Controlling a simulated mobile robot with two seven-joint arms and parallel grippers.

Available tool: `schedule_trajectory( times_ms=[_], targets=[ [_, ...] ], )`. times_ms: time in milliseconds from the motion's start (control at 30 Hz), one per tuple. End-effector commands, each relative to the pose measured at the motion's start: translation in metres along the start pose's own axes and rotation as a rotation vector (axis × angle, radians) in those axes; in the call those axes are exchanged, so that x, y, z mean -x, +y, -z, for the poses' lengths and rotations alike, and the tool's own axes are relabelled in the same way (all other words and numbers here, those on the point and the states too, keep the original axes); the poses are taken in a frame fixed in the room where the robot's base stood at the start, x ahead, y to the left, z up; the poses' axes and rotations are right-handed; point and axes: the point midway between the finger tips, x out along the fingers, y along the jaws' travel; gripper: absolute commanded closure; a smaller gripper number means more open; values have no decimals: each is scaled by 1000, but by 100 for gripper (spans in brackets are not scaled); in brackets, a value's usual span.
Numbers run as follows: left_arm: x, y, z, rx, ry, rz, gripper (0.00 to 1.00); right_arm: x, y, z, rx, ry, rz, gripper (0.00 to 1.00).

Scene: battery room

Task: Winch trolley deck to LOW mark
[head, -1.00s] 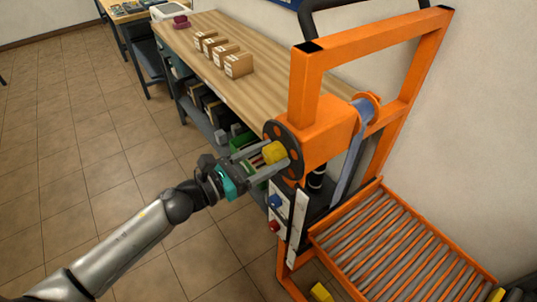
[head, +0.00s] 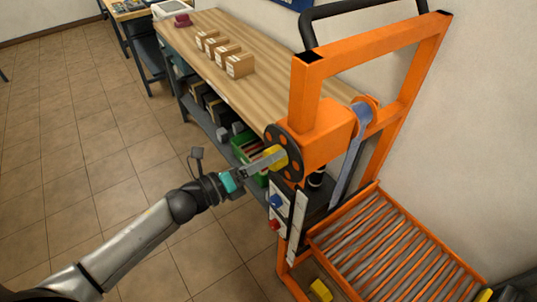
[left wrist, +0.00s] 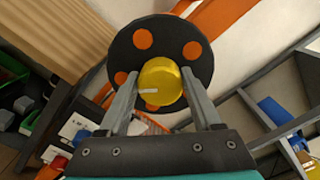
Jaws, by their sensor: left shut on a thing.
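The orange winch trolley (head: 329,132) stands at the right. My left gripper (head: 276,156) is shut on the yellow knob, one finger on each side. The roller deck (head: 395,250) sits low in the frame, with a blue strap (head: 352,158) above it. A white strip (head: 298,222) runs up the post beside the deck; no LOW mark is readable. My right gripper is out of view.
A blue button (head: 277,201) and a red button (head: 274,224) sit below the wheel. A wooden workbench (head: 215,80) with several cardboard boxes (head: 240,66) stands behind. A green bin (head: 243,142) is beneath it. The tiled floor (head: 75,150) at left is clear.

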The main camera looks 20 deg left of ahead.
Motion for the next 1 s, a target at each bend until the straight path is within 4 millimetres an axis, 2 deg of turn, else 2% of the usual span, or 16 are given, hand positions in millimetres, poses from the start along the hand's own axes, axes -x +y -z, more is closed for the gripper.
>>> schedule_trajectory(
  times_ms=[1000],
  targets=[
    [0, 4, 1, 965, 0, -1, 90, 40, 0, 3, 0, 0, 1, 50]
  ],
)
